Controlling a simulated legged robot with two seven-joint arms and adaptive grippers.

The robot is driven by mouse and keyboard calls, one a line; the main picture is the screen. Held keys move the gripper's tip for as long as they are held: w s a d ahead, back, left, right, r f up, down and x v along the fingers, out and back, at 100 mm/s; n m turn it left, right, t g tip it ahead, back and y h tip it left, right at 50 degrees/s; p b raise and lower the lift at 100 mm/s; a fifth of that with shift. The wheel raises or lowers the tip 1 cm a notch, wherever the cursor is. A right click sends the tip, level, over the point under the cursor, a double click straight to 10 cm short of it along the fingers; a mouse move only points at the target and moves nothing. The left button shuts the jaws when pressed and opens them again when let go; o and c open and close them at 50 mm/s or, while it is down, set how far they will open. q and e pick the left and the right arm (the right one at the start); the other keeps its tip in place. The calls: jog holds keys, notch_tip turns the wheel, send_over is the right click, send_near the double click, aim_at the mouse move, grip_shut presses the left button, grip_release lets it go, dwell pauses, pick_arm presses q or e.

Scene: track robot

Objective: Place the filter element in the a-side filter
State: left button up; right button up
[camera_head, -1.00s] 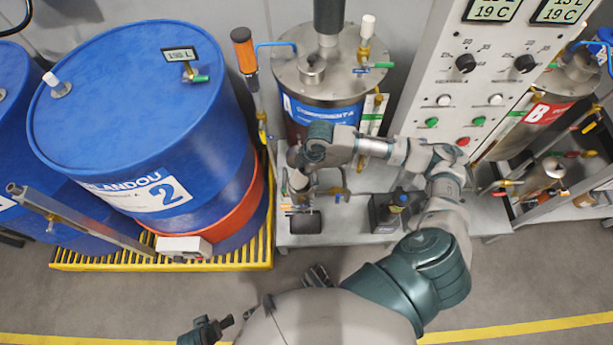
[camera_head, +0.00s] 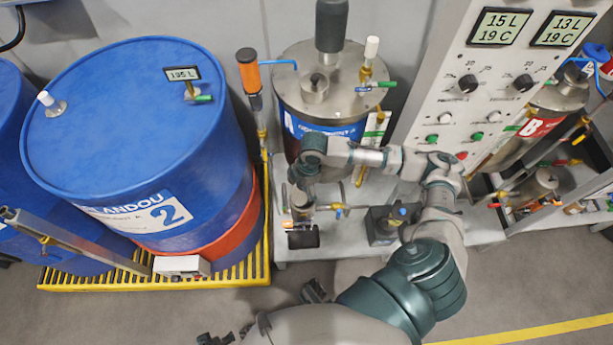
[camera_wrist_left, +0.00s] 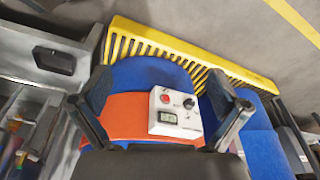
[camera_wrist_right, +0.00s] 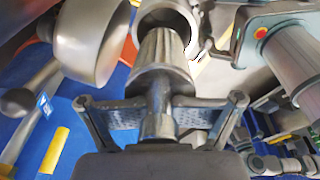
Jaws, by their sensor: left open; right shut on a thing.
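My right gripper (camera_wrist_right: 162,118) is shut on the narrow metal stem of the filter element (camera_wrist_right: 163,52), a mesh cone. In the right wrist view the cone lies over the near rim of a round metal opening, the filter housing (camera_wrist_right: 180,14); how far it is inside cannot be told. In the head view my right arm hides the element and reaches down to the a-side filter (camera_head: 302,206) on the grey bench.
A blue drum (camera_head: 130,125) stands on a yellow grated pallet (camera_head: 150,282) at left. A control panel (camera_head: 490,95) rises at right. A rounded metal part (camera_wrist_right: 92,40) is close to the right gripper.

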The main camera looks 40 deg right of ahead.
jog(key=r, duration=0.2)
jog(key=s+r+p, duration=0.1)
jog(key=r, duration=0.2)
jog(key=d+r, duration=0.1)
jog(key=r, duration=0.1)
jog(key=shift+s+r, duration=0.15)
jog(key=shift+r, duration=0.05)
jog(key=shift+d+r, duration=0.1)
jog(key=shift+d, duration=0.05)
pick_arm(q)
jog(key=f, duration=0.3)
jog(key=shift+s+d+f, duration=0.25)
jog(key=shift+s+f, duration=0.15)
pick_arm(e)
jog(key=shift+d, duration=0.2)
jog(key=o, duration=1)
jog(key=shift+a, duration=0.1)
pick_arm(q)
jog(key=shift+a, duration=0.1)
pick_arm(e)
jog(key=shift+o, duration=0.3)
jog(key=shift+a, duration=0.1)
